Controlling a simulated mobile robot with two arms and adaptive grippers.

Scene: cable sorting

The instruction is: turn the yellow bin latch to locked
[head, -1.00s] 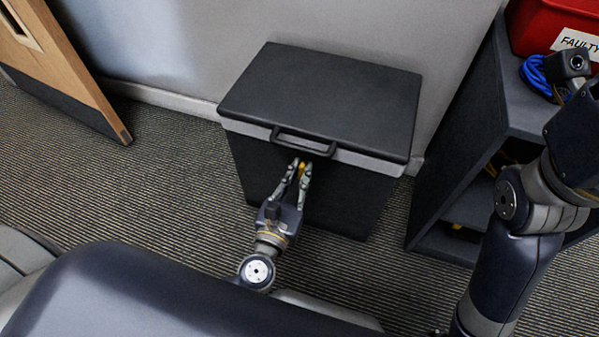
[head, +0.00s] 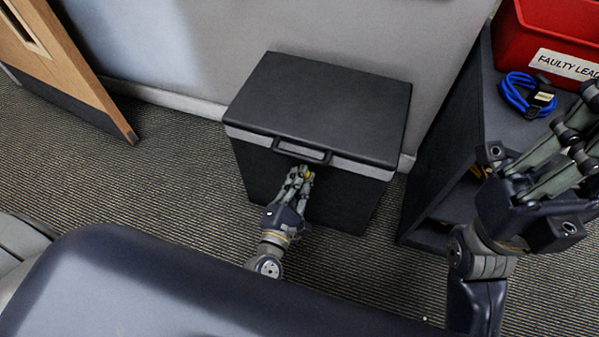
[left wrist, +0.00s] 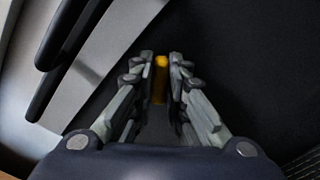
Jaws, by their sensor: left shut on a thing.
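The yellow latch (left wrist: 160,75) is on the front face of the dark bin (head: 335,195), just below its handle. My left gripper (head: 304,173) is at the bin's front, shut on the latch. The left wrist view shows the latch between the two fingertips (left wrist: 160,65); much of it is hidden by the fingers in the head view. The bin's lid (head: 320,105) is down, with a loop handle (head: 302,151) at its front edge. My right gripper (head: 545,165) is at the right, its fingers spread open with nothing visible between them.
A dark shelf unit (head: 440,145) stands right of the bin. On it are a red bin (head: 550,30) labelled for faulty leads and a coiled blue cable (head: 515,95). A wooden door (head: 70,60) is at the left. The carpet left of the bin is clear.

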